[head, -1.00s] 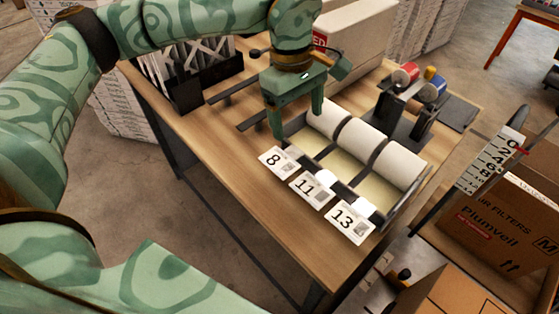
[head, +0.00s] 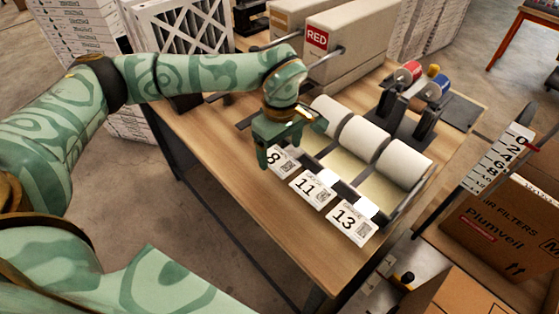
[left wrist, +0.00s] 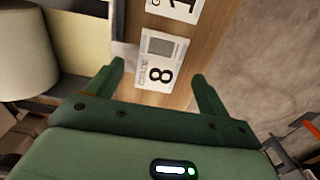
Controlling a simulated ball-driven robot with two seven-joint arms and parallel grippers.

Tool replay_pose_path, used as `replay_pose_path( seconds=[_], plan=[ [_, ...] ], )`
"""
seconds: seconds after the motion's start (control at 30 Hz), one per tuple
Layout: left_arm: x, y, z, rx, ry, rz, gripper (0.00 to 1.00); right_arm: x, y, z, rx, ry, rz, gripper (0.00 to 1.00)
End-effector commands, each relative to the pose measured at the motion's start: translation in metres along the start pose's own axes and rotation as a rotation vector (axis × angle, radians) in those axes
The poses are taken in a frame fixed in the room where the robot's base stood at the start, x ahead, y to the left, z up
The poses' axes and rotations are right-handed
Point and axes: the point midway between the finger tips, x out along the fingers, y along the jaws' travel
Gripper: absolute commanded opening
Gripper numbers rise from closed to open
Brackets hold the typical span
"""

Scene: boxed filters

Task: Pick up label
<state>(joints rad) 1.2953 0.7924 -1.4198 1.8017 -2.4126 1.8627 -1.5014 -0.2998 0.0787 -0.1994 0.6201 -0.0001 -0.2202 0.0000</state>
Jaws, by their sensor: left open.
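Three white labels hang in a row at the front of the roll dispenser: label 8 (head: 286,159), label 11 (head: 312,188) and label 13 (head: 352,222). My left gripper (head: 283,160) is open right at label 8 and hides part of it in the head view. In the left wrist view, label 8 (left wrist: 160,62) lies between and just beyond the two open fingertips (left wrist: 158,72). Label 11 (left wrist: 177,8) is partly in view at the top there. Nothing is held. My right gripper is not in view.
The dispenser holds white rolls (head: 404,163) behind the labels. A box marked RED (head: 345,45) and a tape dispenser (head: 405,110) stand farther back on the wooden table (head: 225,150). A pleated filter (head: 190,30) stands at the back left. The table's front strip is clear.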

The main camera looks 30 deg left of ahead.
Motion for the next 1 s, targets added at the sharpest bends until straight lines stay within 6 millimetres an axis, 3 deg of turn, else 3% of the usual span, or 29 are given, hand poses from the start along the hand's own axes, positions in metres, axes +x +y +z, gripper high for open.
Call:
replay_pose_path(
  seconds=[0.13, 0.37, 0.53, 1.0],
  plan=[
    [0.019, 0.000, 0.000, 0.001, -0.001, -0.001, 0.80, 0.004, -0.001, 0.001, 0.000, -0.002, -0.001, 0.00],
    [0.020, 0.000, 0.000, 0.001, 0.000, 0.001, 0.80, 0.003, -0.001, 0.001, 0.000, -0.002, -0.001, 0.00],
    [0.020, 0.000, 0.000, 0.001, 0.000, 0.001, 0.40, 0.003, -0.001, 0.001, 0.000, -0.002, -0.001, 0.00],
    [0.014, 0.001, 0.000, 0.001, 0.000, 0.003, 0.39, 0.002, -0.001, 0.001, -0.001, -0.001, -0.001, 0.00]
  ],
)
